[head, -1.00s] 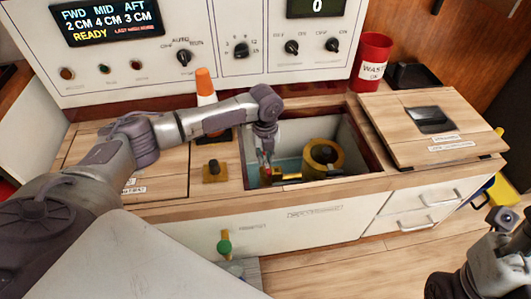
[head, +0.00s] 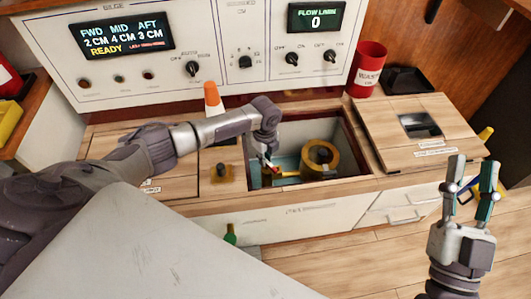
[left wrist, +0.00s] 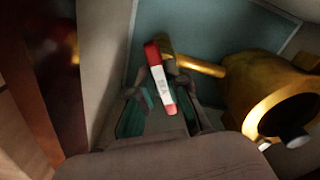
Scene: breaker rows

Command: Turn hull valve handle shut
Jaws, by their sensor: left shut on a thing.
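The hull valve handle (left wrist: 160,78), a red lever with a white label, is on the brass valve pipe (left wrist: 200,62) in the open well. In the head view the handle (head: 272,169) is small and partly hidden by my gripper. My left gripper (head: 265,160) reaches down into the well beside the yellow brass body (head: 333,159). In the left wrist view its fingers (left wrist: 163,100) are on both sides of the handle, shut on it. My right gripper (head: 470,175) is open and empty, fingers up, in front of the right drawers.
The well's wooden rim (head: 365,150) surrounds my left gripper closely. A wooden hatch cover (head: 385,118) lies right of the well.

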